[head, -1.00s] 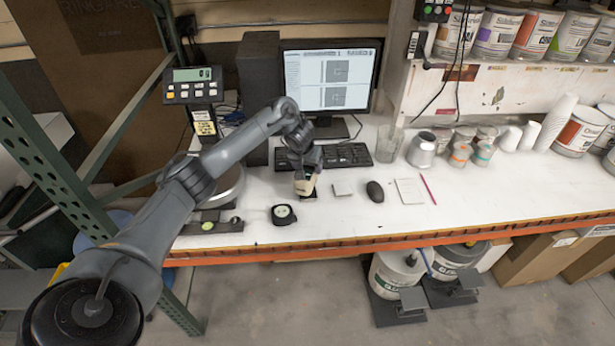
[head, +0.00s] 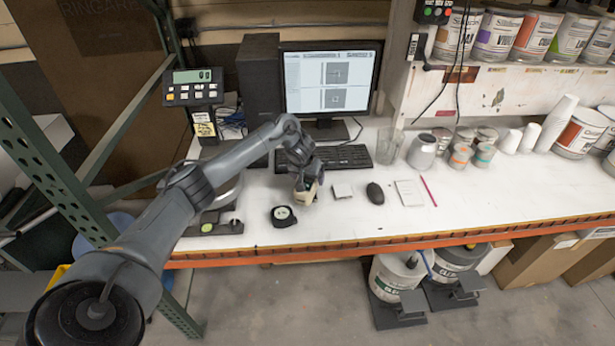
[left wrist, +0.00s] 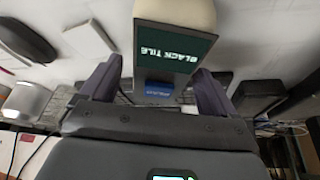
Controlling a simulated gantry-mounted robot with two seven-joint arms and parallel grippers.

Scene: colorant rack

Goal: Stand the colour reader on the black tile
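The colour reader (head: 310,191) is cream with a dark face and hangs tilted at my left gripper (head: 301,178), over the white bench in front of the keyboard. In the left wrist view the colour reader (left wrist: 174,13) shows its dark green screen with the words "BLACK TILE", upside down. It sits between the two fingers of my left gripper (left wrist: 158,80), lined up with them; a narrow gap shows beside the left finger. I cannot make out the black tile; the reader and gripper hide the bench there. My right gripper is out of view.
A pale square block (head: 342,190) and a black mouse (head: 375,192) lie close right of the reader. A black round-faced object (head: 283,215) lies left, near the bench's front edge. The keyboard (head: 345,157) and monitor (head: 330,84) stand behind.

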